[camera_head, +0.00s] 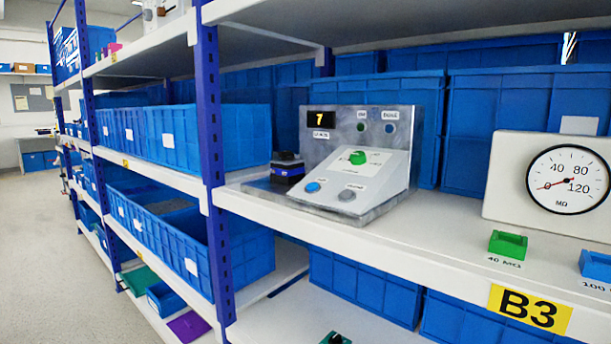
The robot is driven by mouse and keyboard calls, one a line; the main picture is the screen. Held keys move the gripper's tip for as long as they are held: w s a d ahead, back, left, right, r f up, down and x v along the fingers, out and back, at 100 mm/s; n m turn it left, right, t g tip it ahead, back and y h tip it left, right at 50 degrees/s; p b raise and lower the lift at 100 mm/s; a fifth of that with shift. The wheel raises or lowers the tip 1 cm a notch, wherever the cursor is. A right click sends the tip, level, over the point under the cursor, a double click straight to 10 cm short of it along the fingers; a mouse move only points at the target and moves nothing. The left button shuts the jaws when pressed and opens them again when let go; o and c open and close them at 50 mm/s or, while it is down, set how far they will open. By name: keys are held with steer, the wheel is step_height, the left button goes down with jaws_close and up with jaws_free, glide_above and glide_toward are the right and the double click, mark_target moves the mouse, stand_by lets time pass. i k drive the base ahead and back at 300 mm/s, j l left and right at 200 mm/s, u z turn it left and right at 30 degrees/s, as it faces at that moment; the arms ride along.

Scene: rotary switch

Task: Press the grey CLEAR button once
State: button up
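The control panel (391,170) is a grey metal box with a sloped white face, standing on the middle shelf. A grey round button (347,195) sits low on the right of the sloped face; the small label by it is too blurred to read surely. A blue round button (313,187) sits to its left. A green rotary knob (357,157) is above them. A black display (321,121) on the upright back plate shows a yellow 7. Two round indicators, dark green (362,127) and dark blue (390,128), are to its right. My gripper is not in view.
A blue shelf post (211,150) stands left of the panel. A black and blue block (287,168) sits just left of it. A gauge (568,179), a green block (508,243) and a blue block (595,265) are at right. The shelf (430,222) before the panel is clear.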

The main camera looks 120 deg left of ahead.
mark_target(346, 193)
steer(key=u, duration=3.35)
